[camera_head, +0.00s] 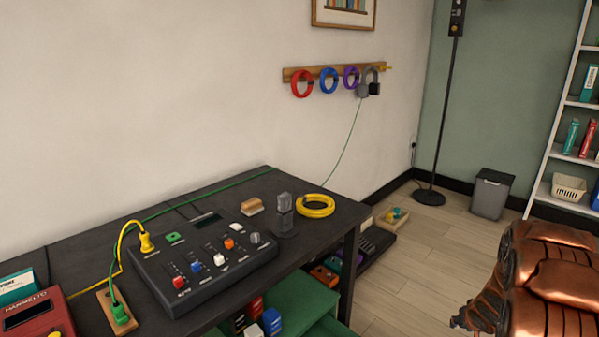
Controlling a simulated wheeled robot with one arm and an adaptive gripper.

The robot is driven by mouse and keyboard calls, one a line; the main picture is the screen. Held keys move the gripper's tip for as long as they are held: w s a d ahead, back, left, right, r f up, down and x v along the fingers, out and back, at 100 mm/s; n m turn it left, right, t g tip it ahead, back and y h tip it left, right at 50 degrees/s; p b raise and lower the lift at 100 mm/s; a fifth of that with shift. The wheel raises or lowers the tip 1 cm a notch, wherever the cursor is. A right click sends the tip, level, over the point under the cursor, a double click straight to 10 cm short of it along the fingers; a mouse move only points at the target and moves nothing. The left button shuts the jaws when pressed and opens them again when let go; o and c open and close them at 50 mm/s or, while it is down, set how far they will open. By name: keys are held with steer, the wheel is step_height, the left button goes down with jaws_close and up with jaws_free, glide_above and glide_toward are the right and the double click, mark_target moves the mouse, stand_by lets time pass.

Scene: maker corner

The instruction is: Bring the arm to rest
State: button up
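A bulky copper-coloured segmented form, which looks like part of my arm (550,285), fills the lower right corner. It stands over the floor, to the right of the black workbench (290,255) and apart from it. The form is cut off by the right and bottom edges. I cannot make out my gripper or its fingers in this view, and I cannot see whether it holds anything.
The bench holds a control panel (205,262), a yellow cable coil (315,206), a grey clear-topped piece (284,215) and a red device (35,315). A bin (490,193), lamp stand (430,197) and white shelf (560,170) stand behind. Floor between bench and arm is clear.

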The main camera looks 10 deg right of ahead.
steer(key=s+a+r+g+h+p, duration=0.1)
steer(key=s+a+r+p, duration=0.25)
steer(key=r, duration=0.55)
steer(key=s+a+r+g+p, duration=0.1)
steer(key=s+a+r+p, duration=0.2)
steer(key=r, duration=0.5)
steer(key=s+a+r+g+h+p, duration=0.15)
steer(key=s+a+r, duration=0.3)
steer(key=r, duration=0.45)
steer(key=s+a+r+n+g+y+p, duration=0.2)
steer(key=s+a+r+p, duration=0.3)
steer(key=s+a, duration=0.6)
steer(key=s+a+r+n+g+y+p, duration=0.2)
steer(key=s+a+r+p, duration=0.3)
steer(key=s+a+r, duration=0.5)
steer(key=shift+s+a+r+n+y, duration=0.15)
steer(key=shift+s+a+n+y, duration=0.35)
steer(key=shift+s+a, duration=0.75)
